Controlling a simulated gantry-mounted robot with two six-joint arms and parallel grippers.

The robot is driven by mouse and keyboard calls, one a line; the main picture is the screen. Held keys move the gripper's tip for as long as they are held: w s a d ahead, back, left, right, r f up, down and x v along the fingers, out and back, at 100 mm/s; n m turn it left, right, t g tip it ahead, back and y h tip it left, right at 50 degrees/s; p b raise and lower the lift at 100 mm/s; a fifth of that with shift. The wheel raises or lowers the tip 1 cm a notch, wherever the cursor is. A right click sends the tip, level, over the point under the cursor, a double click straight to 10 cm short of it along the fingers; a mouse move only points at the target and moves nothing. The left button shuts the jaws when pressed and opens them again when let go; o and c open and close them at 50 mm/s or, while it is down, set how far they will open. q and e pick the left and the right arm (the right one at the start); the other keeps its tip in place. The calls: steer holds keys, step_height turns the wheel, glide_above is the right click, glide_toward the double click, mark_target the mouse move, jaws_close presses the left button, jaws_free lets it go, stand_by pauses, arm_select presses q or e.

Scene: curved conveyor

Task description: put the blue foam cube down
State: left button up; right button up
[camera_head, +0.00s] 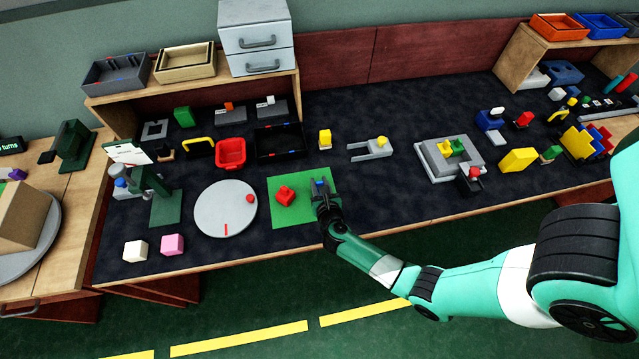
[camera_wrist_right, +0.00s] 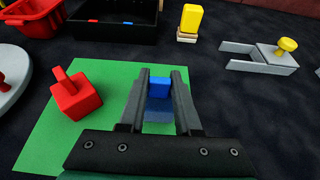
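The blue foam cube (camera_head: 320,184) is between the fingers of my right gripper (camera_head: 321,187), at the right part of a green mat (camera_head: 305,211). In the right wrist view the cube (camera_wrist_right: 160,88) sits between the two dark fingers of the gripper (camera_wrist_right: 162,82), with a finger against each side. I cannot tell whether the cube's underside touches the mat. A red block with a raised part on top (camera_head: 285,196) is on the mat to the left of the cube, apart from it; it also shows in the right wrist view (camera_wrist_right: 76,97). My left gripper is not in view.
A grey round turntable (camera_head: 215,222) is left of the mat. Behind the mat are a red bin (camera_head: 231,153), a black tray (camera_head: 262,147) and a yellow block (camera_head: 325,139). A grey slotted fixture (camera_head: 365,152) stands back right. The dark tabletop right of the mat is clear.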

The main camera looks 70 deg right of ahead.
steer(key=o, duration=0.3)
steer(key=shift+r, duration=0.1)
steer(key=shift+s+a+r+p, duration=0.1)
steer(key=shift+a+r+p, duration=0.05)
steer(key=shift+r+p, duration=0.15)
steer(key=p+v, duration=0.3)
steer(key=v, duration=0.8)
steer(key=shift+s+a, duration=0.2)
steer(key=shift+a, duration=0.05)
